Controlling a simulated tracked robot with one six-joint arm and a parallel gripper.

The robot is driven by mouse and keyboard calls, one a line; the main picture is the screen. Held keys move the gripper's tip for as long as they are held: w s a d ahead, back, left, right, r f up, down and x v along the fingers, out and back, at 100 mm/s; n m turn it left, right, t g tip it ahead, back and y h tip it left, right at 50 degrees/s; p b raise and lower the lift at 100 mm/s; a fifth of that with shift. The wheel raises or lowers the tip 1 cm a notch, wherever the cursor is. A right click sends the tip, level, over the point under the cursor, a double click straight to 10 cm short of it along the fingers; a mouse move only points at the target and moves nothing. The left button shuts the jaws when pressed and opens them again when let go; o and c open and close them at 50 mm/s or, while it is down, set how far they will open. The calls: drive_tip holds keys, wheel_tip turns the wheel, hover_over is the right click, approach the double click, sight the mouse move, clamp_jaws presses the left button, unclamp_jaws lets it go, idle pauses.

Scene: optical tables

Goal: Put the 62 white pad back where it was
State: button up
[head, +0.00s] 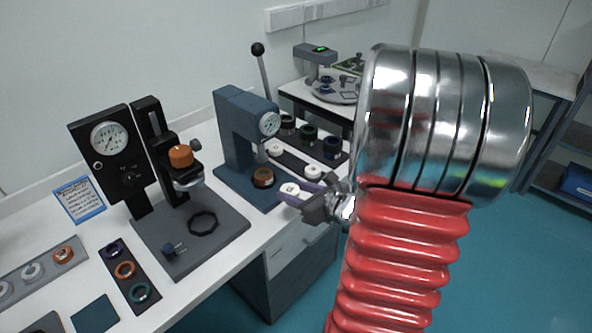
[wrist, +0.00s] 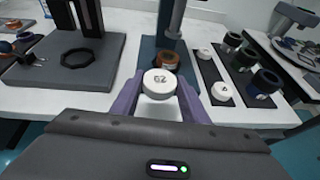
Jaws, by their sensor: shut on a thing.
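The white pad marked 62 (wrist: 158,83) is a short round disc, held upright with its number facing up. My gripper (wrist: 159,92) is shut on it, with purple fingers on both sides. In the head view my gripper (head: 300,196) holds the pad (head: 289,189) in the air near the front edge of the blue press base. A dark strip (wrist: 212,73) right of the press carries two other white pads, one at the far end (wrist: 204,53) and one at the near end (wrist: 222,91). Bare strip shows between them.
The blue press (head: 240,130) with a copper-coloured ring (head: 263,178) stands just beyond my gripper. A strip of dark cylinders (head: 308,134) lies right of the white pads. A black gauge stand (head: 108,145) is at left. Bench top around the strips is narrow.

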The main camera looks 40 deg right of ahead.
drive_tip(key=w+a+n+y, duration=0.1)
drive_tip(key=w+a, duration=0.3)
drive_tip(key=a, duration=0.4)
drive_tip(key=w+a+n+y, duration=0.1)
drive_tip(key=w+a, duration=0.4)
drive_tip(key=a, duration=0.4)
drive_tip(key=w+a+n+y, duration=0.1)
drive_tip(key=w+a, duration=0.4)
drive_tip(key=a, duration=0.3)
drive_tip(key=shift+w+a+r+g+y, duration=0.1)
drive_tip(key=shift+a+g+y, duration=0.05)
drive_tip(key=shift+g+y, duration=0.25)
drive_tip(key=shift+a, duration=0.25)
